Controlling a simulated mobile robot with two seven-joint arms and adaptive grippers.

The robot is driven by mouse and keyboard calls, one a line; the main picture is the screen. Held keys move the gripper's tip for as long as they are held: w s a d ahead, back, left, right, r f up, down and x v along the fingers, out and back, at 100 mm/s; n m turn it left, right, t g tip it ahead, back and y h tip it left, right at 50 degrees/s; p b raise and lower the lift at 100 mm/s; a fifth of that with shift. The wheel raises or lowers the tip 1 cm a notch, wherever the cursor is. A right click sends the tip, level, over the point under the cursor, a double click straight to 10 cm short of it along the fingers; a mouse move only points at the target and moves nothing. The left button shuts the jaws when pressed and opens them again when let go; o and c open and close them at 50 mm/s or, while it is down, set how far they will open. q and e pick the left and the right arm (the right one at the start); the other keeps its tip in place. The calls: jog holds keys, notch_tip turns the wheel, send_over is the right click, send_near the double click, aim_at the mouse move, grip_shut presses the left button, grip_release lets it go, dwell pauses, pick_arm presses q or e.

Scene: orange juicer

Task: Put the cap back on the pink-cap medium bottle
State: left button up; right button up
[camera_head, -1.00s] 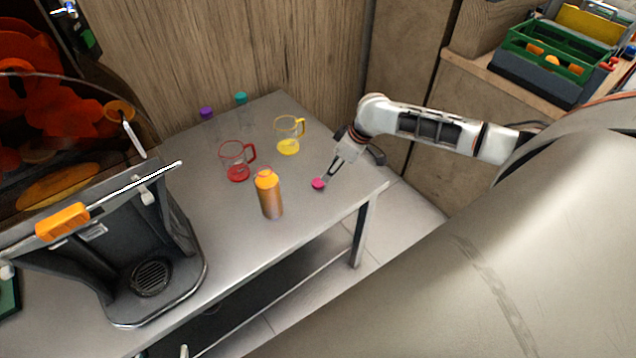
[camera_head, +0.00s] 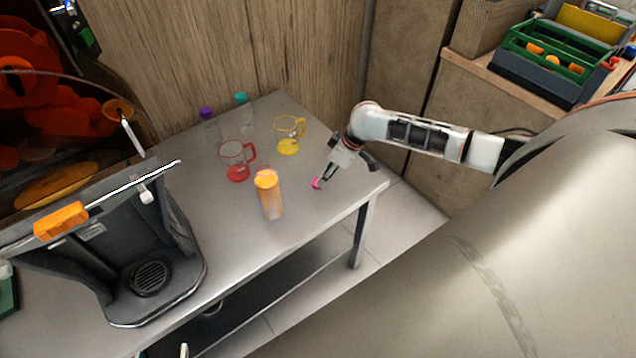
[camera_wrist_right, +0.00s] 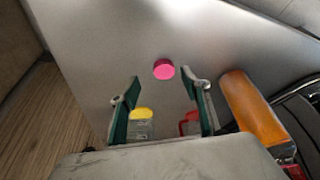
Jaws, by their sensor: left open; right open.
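The bottle (camera_head: 269,200) stands upright on the grey table, filled with orange juice, with no cap on its top. It is at the right in the right wrist view (camera_wrist_right: 255,108). The pink cap (camera_head: 316,183) lies on the table to the right of the bottle. In the right wrist view the pink cap (camera_wrist_right: 164,69) shows between the fingertips. My right gripper (camera_head: 323,177), whose arm comes in from the right, is open over the cap; its fingers partly hide it in the head view. I cannot tell whether they touch it.
A red mug (camera_head: 237,174) and a yellow mug (camera_head: 288,148) stand behind the bottle. Bottles with a purple cap (camera_head: 206,113) and a teal cap (camera_head: 241,97) stand at the back. The juicer (camera_head: 150,275) is at the left. The table's right corner is clear.

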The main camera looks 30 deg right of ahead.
jog(key=f, duration=0.1)
jog(key=w+a+f, duration=0.1)
jog(key=f, duration=0.1)
jog(key=shift+w+a+f, duration=0.15)
jog(key=shift+w+a, duration=0.15)
jog(key=shift+a, duration=0.05)
jog(key=shift+w+f+b, duration=0.1)
jog(key=shift+f+b, duration=0.2)
jog(key=shift+f, duration=0.05)
jog(key=c, duration=0.8)
